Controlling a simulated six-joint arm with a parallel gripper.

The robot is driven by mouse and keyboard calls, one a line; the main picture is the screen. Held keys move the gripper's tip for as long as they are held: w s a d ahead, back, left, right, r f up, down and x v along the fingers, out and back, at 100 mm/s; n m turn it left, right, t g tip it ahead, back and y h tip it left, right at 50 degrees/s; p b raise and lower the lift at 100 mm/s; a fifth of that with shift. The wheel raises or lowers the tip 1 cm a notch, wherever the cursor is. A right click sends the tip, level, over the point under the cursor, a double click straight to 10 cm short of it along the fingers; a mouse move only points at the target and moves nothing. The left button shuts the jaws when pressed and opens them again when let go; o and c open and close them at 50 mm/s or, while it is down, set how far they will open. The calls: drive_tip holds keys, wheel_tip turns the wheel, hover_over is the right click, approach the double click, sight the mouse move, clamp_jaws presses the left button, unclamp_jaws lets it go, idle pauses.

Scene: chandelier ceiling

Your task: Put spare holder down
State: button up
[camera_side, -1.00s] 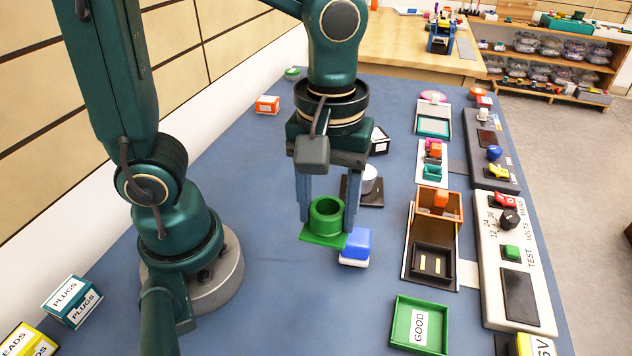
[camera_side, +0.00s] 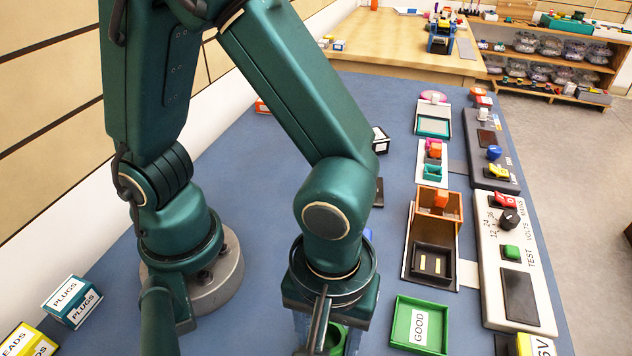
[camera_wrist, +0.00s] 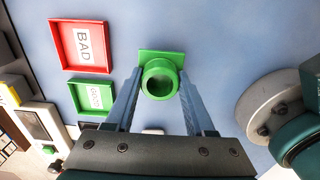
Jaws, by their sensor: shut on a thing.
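The spare holder is a green ring-shaped cup on a flat green plate. In the wrist view the holder (camera_wrist: 160,78) sits between the two finger ends of my gripper (camera_wrist: 160,85), which is shut on it. Blue tabletop lies behind it, and I cannot tell whether it touches the table. In the side view only a part of the green holder (camera_side: 336,336) shows low in the picture, under my gripper (camera_side: 322,335), which is mostly hidden by the wrist.
A green GOOD tray (camera_side: 420,325) lies right of my gripper; it and a red BAD tray (camera_wrist: 80,46) show in the wrist view. A grey test panel (camera_side: 515,265) runs along the right edge. A teal PLUGS box (camera_side: 72,302) stands at left. Blue table around the holder looks clear.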

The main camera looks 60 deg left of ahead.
sight(328, 343)
drive_tip(key=shift+f, duration=1.05)
drive_tip(key=shift+f, duration=0.15)
drive_tip(key=o, duration=1.3)
wheel_tip(328, 343, up, 11)
drive_tip(key=shift+w+a+r+m+t, duration=0.8)
drive_tip(key=shift+a+m, duration=0.7)
drive_tip(key=shift+a, duration=1.15)
drive_tip(key=shift+w+a+r+m+t, duration=0.5)
drive_tip(key=shift+a+m+t, duration=0.8)
drive_tip(key=shift+a, duration=1.3)
drive_tip(key=shift+w+a+r+m+t, duration=0.65)
drive_tip(key=shift+a+m, duration=1.05)
drive_tip(key=shift+a, duration=0.95)
